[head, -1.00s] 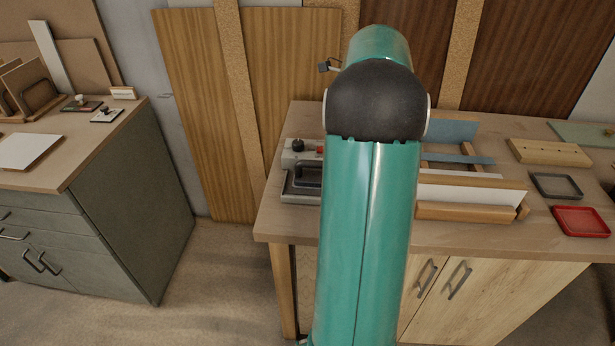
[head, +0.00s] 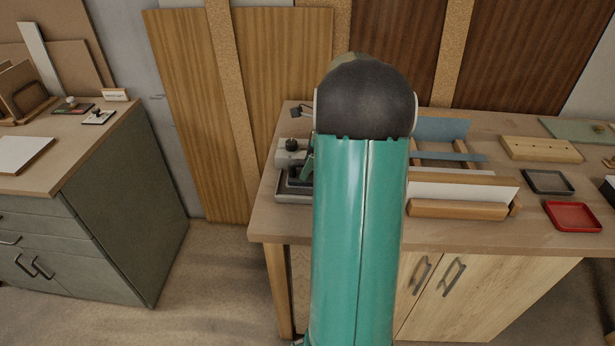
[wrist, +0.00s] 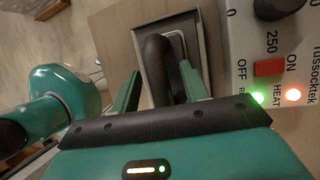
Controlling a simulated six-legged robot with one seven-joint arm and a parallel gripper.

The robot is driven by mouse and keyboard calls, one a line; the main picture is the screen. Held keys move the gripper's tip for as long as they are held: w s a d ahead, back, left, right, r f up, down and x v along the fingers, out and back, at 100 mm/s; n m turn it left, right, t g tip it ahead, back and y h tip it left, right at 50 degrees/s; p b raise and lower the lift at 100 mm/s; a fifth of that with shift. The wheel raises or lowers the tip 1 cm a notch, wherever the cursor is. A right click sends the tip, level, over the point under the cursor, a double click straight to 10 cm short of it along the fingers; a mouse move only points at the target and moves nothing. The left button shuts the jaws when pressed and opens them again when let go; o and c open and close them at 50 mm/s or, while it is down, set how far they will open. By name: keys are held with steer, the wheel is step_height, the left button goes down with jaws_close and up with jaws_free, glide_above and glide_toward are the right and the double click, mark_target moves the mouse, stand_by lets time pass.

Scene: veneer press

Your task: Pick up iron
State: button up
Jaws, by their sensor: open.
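The iron (head: 297,181) sits at the left end of the workbench in the head view, mostly hidden by my arm. In the wrist view its dark curved handle (wrist: 156,62) rises above a metal-rimmed rest (wrist: 178,38). My gripper (wrist: 160,68) is open, with one teal finger on each side of the handle in that picture. I cannot tell whether either finger touches it. In the head view only a bit of my gripper (head: 307,165) shows beside my arm, over the iron.
A control box (wrist: 262,60) with a red switch, a dark knob and lit green and orange lights stands close right of the iron. A wooden rack (head: 457,209), a dark tray (head: 548,182) and a red tray (head: 572,217) lie farther right on the bench.

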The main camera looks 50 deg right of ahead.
jaws_close()
steer(key=shift+r, duration=0.1)
steer(key=shift+r, duration=0.15)
